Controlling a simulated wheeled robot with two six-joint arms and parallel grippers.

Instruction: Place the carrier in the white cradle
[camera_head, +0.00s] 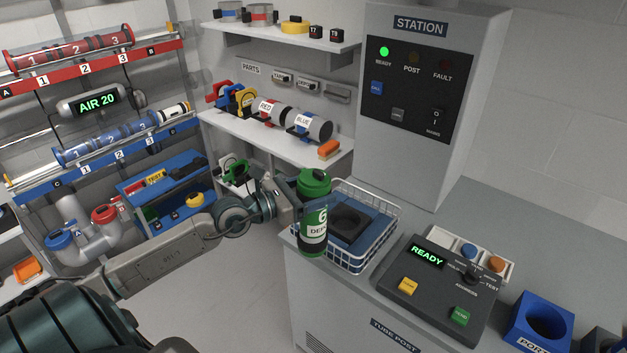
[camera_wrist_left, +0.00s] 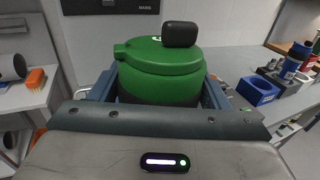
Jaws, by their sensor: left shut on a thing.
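The carrier is a green-lidded canister (camera_head: 313,228) with a dark body and a white label reading "6 DEP…"; it looks upright. My left gripper (camera_head: 300,204) is shut on it, with blue fingers on both sides of the green lid (camera_wrist_left: 158,78) in the left wrist view. The carrier hides the left edge of a white wire basket (camera_head: 394,222) on the grey cabinet. A blue pad with a black square seat lies in the basket. I cannot tell whether the carrier touches the basket. The white cradle is most likely this basket. My right gripper is out of view.
A control console (camera_head: 440,290) reading READY stands right of the basket, with a blue port block (camera_head: 538,322) beyond it. The grey station box (camera_head: 432,100) rises behind. A shelf with red and blue canisters (camera_head: 310,125) is at back left.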

